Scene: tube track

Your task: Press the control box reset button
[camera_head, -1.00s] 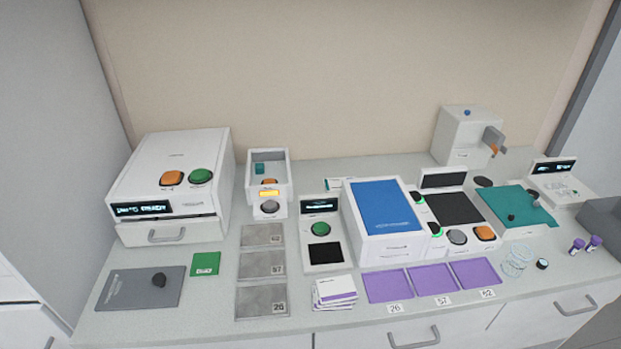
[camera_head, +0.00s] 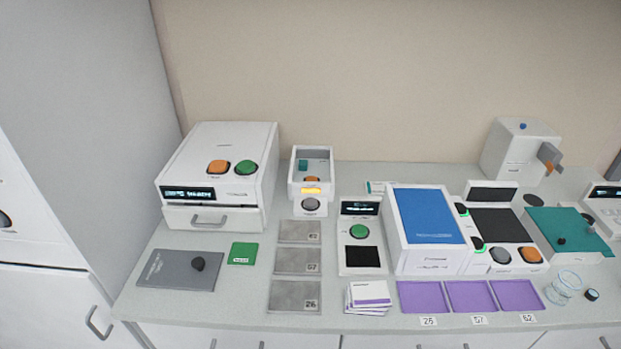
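Several devices with buttons stand on the counter, and their small labels are too blurred for me to tell which is the control box. A large white box (camera_head: 215,165) at the left has an orange button (camera_head: 218,167) and a green button (camera_head: 246,167) on top. A small box with an open bin (camera_head: 311,165) has a grey button (camera_head: 311,204). A panel with a screen (camera_head: 360,262) has a green button (camera_head: 359,231). Right of the blue-topped box (camera_head: 430,214) are a grey button (camera_head: 501,255) and an orange button (camera_head: 530,254). Neither gripper shows.
In front lie a grey mat (camera_head: 170,270) with a dark knob, a green card (camera_head: 243,253), grey numbered plates (camera_head: 298,262), white cards (camera_head: 369,296) and purple mats (camera_head: 424,297). A tall grey cabinet (camera_head: 80,130) bounds the left. A teal mat (camera_head: 545,218) lies at right.

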